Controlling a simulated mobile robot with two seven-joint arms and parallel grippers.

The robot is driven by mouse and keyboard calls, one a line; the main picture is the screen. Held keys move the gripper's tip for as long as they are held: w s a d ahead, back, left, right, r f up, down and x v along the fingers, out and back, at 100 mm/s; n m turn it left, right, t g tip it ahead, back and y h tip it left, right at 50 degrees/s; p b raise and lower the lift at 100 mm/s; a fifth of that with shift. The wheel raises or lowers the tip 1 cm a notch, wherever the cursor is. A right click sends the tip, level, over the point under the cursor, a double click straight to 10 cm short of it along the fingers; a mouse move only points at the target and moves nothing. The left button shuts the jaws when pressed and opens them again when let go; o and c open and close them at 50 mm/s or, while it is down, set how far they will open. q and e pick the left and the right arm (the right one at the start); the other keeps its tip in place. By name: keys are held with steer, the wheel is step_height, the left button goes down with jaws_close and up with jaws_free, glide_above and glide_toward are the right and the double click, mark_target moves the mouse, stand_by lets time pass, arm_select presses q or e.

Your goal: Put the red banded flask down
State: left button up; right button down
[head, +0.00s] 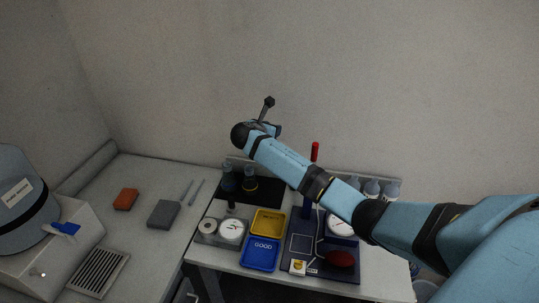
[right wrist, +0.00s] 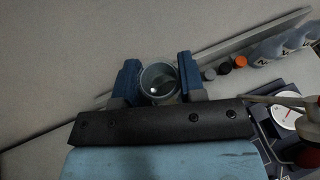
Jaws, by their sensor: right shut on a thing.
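My right gripper (head: 271,128) is raised above the back of the bench, near the wall. In the right wrist view its two blue fingers (right wrist: 158,80) are shut on a grey round-mouthed vessel (right wrist: 146,75), seen from above into its opening. No red band shows on it, and in the head view I cannot make it out behind the gripper. Two dark flasks stand on a black mat (head: 268,193) below: a left one (head: 228,180) and a right one with a yellowish band (head: 250,184). My left gripper is not in view.
A yellow tray (head: 268,222) and a blue tray marked GOOD (head: 261,254) lie in front of the mat, beside a dial instrument (head: 232,231). Several bottles (head: 372,188) stand at the back right. The mat's right part looks bare.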

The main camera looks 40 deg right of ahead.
steer(key=s+a+b, duration=0.6)
steer(key=s+a, duration=0.3)
steer(key=s, duration=0.3)
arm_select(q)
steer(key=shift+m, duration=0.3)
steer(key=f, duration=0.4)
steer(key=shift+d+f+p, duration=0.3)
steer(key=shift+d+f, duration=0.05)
arm_select(e)
step_height(320, 180, down, 20)
steer(key=shift+a+r, duration=0.15)
steer(key=shift+a, duration=0.05)
steer(key=c, duration=0.7)
jaws_free()
